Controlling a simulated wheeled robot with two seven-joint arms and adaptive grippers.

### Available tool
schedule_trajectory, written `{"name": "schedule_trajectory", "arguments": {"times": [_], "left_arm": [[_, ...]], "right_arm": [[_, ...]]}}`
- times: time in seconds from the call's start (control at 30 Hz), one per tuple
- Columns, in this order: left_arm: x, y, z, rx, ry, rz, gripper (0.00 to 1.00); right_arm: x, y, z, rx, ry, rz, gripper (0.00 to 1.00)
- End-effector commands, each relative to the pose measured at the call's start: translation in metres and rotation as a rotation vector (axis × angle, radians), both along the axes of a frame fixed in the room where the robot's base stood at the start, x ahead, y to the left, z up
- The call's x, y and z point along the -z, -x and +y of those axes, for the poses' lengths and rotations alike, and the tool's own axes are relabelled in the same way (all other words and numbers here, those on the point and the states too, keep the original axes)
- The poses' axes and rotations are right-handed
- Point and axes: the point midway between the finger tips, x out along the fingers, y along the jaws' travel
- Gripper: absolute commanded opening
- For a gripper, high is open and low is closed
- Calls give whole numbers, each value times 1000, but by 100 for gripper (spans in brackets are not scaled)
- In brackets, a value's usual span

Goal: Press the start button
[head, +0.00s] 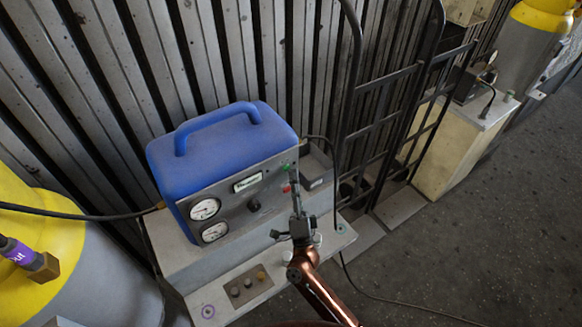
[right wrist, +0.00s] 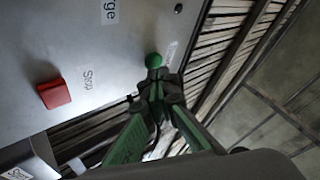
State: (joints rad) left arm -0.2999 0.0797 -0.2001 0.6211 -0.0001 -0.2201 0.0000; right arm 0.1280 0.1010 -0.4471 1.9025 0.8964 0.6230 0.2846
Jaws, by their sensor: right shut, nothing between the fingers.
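The green start button (head: 286,166) is at the right end of the grey front panel on the blue-topped machine. In the right wrist view the green button (right wrist: 154,60) is a round knob beside a small label too blurred to read. My right gripper (head: 293,174) is shut and empty, its fingertips just in front of the panel by the button. In the right wrist view its green fingers (right wrist: 155,86) meet close to the button; I cannot tell whether they touch it. The red button (right wrist: 54,93), labelled "Stop", also shows in the head view (head: 286,189). My left gripper is not in view.
The machine (head: 222,143) has a blue handle, two round gauges (head: 205,209) and a black knob (head: 254,205). A grey ledge (head: 208,299) with small buttons lies in front. A black metal frame (head: 385,130) stands to the right. A yellow-topped cylinder (head: 50,235) is at left.

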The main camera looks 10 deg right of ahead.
Motion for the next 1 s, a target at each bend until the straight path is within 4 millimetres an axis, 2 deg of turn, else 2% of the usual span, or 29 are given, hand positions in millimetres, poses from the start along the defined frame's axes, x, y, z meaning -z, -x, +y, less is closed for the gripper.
{"name": "schedule_trajectory", "arguments": {"times": [1.0], "left_arm": [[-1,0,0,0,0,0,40]], "right_arm": [[0,-5,4,-2,0,0,0]]}}
